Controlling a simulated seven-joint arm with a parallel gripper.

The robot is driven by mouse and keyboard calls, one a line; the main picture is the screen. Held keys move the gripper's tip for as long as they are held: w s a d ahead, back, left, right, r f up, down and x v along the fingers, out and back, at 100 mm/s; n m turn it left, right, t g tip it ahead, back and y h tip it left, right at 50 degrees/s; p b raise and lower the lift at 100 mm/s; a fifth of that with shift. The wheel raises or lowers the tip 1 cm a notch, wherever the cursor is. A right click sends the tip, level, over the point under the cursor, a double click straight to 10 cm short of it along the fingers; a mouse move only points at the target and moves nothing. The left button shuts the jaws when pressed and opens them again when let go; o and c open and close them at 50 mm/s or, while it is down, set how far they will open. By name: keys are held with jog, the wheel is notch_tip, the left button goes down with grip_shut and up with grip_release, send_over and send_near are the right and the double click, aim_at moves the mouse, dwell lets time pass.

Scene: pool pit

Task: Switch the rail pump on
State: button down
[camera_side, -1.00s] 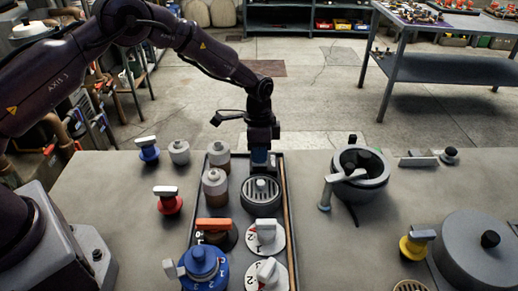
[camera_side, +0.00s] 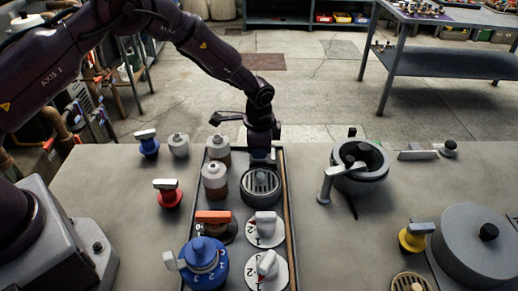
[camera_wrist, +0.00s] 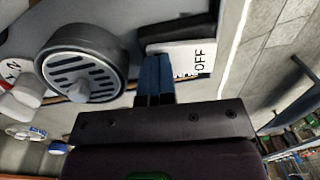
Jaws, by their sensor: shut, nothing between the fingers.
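A white plate marked OFF (camera_wrist: 197,60) shows in the wrist view, with a dark block along its upper edge. It looks like a switch; I cannot tell whether it belongs to the rail pump. My gripper (camera_wrist: 155,72) is shut and empty, its blue fingers beside the plate's left end. I cannot tell whether they touch it. In the side view my gripper (camera_side: 262,158) points down at the far end of the long tray (camera_side: 291,225), just behind a round slotted grey unit (camera_side: 261,187). That unit also shows left of the fingers in the wrist view (camera_wrist: 82,65). The switch is hidden in the side view.
The tray also holds grey-capped pots (camera_side: 215,178), an orange-handled knob (camera_side: 213,217), white numbered dials (camera_side: 265,228) and a blue valve (camera_side: 203,262). A grey round housing with a lever (camera_side: 360,168) stands to the right. Bench space between it and the tray is clear.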

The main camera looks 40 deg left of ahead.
jog(key=shift+w+a+f, duration=0.1)
jog(key=shift+w+a, duration=0.25)
jog(key=shift+a, duration=0.05)
jog(key=shift+a+r, duration=0.1)
jog(key=shift+r, duration=0.3)
notch_tip(320, 180, up, 12)
jog(key=s+d, duration=0.2)
jog(key=s+a+r+n+t, duration=0.1)
jog(key=s+a+r+n, duration=0.1)
jog(key=s+r, duration=0.4)
jog(key=s+a+r+n+t, duration=0.2)
jog(key=s+r, duration=0.4)
jog(key=s, duration=0.7)
jog(key=s+a+r+n+t, duration=0.2)
jog(key=s+r+n, duration=0.3)
jog(key=s, duration=0.4)
jog(key=shift+s+a+r+h, duration=0.2)
jog(key=shift+a+r+h, duration=0.1)
jog(key=shift+a+r, duration=0.55)
